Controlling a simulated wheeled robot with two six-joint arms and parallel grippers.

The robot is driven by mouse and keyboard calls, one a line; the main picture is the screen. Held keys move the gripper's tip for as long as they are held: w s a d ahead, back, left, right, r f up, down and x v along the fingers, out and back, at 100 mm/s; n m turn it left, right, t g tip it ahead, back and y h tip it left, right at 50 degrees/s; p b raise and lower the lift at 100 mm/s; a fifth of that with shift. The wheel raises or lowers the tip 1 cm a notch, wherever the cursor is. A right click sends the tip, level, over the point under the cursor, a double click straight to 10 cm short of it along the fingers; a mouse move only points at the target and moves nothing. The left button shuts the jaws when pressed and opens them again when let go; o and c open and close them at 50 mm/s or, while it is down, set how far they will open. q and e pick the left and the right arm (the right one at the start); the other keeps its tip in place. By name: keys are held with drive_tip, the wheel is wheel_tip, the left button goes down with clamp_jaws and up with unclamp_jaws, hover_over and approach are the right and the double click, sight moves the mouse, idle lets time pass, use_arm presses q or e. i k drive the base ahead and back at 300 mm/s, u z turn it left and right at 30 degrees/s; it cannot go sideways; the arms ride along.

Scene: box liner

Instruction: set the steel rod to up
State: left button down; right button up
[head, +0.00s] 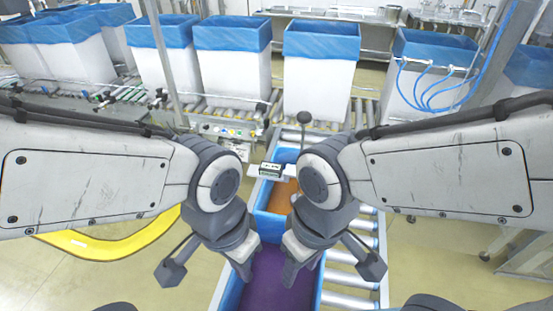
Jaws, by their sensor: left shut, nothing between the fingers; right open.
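A thin steel rod (303,134) with a dark round knob (304,117) at its top stands near the middle of the head view, beyond my arms. It looks roughly upright; its lower end is hidden behind my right wrist. My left gripper (246,268) is shut and empty over the blue-lined box in front. My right gripper (291,272) is open and empty just to its right. Both grippers point down and are well apart from the rod, on the near side of it.
A blue-lined box (231,292) with a purple bottom lies below my grippers on a roller conveyor (352,283). A small labelled device (270,169) sits left of the rod. Several white boxes with blue liners (232,65) stand behind. A yellow curved rail (100,243) is at left.

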sight(303, 116)
drive_tip(key=u, duration=0.05)
drive_tip(key=k, duration=0.5)
drive_tip(key=z, duration=1.8)
drive_tip(key=i, duration=0.55)
drive_tip(key=u, duration=1.85)
